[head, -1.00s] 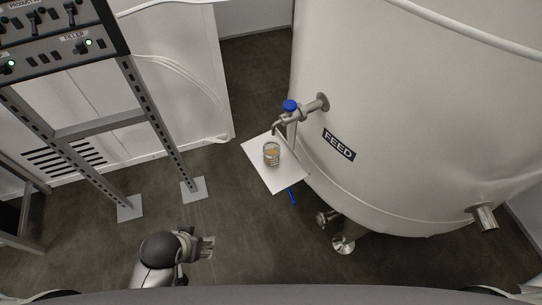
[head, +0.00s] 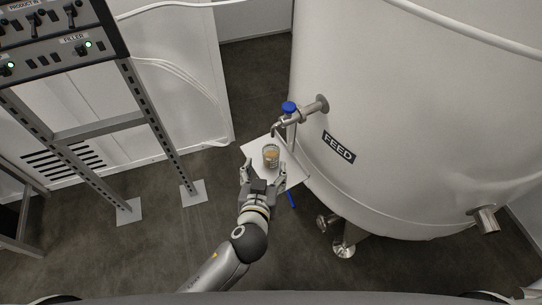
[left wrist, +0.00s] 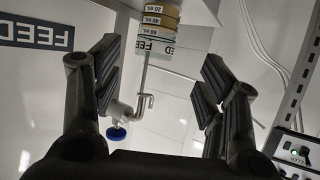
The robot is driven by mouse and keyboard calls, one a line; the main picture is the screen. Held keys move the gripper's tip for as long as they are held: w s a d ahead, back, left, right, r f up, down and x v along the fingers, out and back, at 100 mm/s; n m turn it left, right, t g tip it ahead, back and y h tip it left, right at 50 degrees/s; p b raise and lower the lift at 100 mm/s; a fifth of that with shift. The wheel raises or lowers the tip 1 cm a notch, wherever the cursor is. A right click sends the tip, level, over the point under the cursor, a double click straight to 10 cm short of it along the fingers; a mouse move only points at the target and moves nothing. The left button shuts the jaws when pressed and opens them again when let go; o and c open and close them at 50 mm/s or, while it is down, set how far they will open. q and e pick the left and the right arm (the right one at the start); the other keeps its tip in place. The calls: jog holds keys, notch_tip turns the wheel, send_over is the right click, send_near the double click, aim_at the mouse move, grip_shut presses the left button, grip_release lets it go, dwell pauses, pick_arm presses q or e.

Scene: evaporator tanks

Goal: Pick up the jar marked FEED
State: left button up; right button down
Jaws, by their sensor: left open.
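The jar (head: 271,154) is a small clear vessel with tan contents, upright on a small white shelf (head: 254,149). In the left wrist view, the jar (left wrist: 158,28) shows at the top, upside down, with mL marks and a partly visible FEED label. My left gripper (head: 264,172) is open and empty, its fingers spread on the near side of the jar. In the left wrist view, its two fingers (left wrist: 160,65) stand apart below the jar, and I see no contact. My right gripper is not in view.
A tap with a blue knob (head: 289,107) juts from the large tank (head: 400,120) marked FEED, close behind the jar. A control panel rack (head: 60,40) stands at left. Floor between is clear.

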aim_at(270, 158)
pick_arm(q)
jog(key=x, duration=0.3)
jog(key=shift+w+f, duration=0.1)
jog(key=shift+w, duration=0.25)
jog(key=shift+d+p+x, duration=0.2)
jog(key=shift+p+x, duration=0.15)
jog(key=shift+x, duration=0.75)
jog(key=shift+d+p+x, duration=0.2)
jog(key=shift+p+x, duration=0.15)
jog(key=shift+x, duration=0.7)
jog(key=shift+w+f, duration=0.1)
jog(key=shift+w, duration=0.25)
jog(key=c, duration=1.2)
